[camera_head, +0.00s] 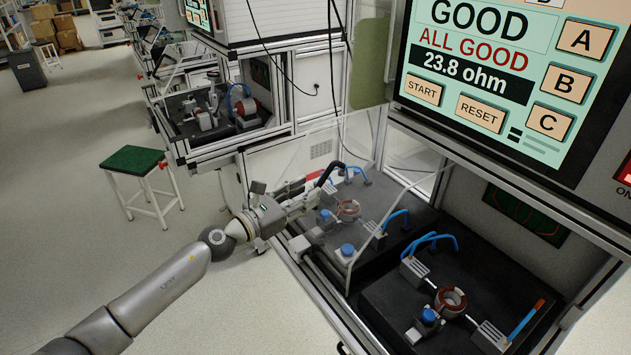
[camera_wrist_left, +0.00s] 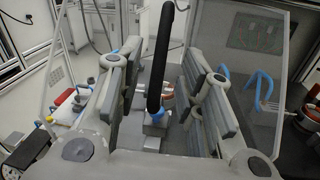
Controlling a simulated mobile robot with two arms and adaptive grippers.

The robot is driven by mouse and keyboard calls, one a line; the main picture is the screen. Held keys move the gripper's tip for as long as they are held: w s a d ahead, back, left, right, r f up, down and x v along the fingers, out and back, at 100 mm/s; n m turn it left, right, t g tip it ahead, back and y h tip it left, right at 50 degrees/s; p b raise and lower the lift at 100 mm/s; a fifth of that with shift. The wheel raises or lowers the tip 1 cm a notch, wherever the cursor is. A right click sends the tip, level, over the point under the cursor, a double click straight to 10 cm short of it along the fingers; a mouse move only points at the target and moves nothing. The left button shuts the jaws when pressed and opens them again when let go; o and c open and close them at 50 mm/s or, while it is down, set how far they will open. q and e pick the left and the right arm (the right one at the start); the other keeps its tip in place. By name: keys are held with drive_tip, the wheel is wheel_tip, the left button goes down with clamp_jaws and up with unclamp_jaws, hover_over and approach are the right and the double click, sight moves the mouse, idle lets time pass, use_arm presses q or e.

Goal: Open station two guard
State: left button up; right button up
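The clear guard (camera_head: 367,245) stands over the left of two test stations, its pale edge rising at a slant. In the left wrist view a clear panel (camera_wrist_left: 245,85) spans the right side. A black bar-like handle (camera_head: 327,174) shows beside my left gripper (camera_head: 312,198). In the left wrist view, the handle (camera_wrist_left: 162,60) runs between the two spread fingers of the gripper (camera_wrist_left: 160,100), with gaps on both sides. The gripper looks open; contact with the handle does not show. A copper-coloured stator ring (camera_head: 348,208) sits at this station. My right gripper is out of view.
The right station holds another stator ring (camera_head: 451,300), clamps and a blue hose (camera_head: 430,242). A screen (camera_head: 490,75) above reads "ALL GOOD". A green-topped stool (camera_head: 133,159) stands on the floor at left. Another bench (camera_head: 215,110) is behind. Floor at lower left is free.

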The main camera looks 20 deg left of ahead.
use_arm(q)
drive_tip(key=shift+x, duration=2.15)
drive_tip(key=shift+s, duration=0.1)
clamp_jaws()
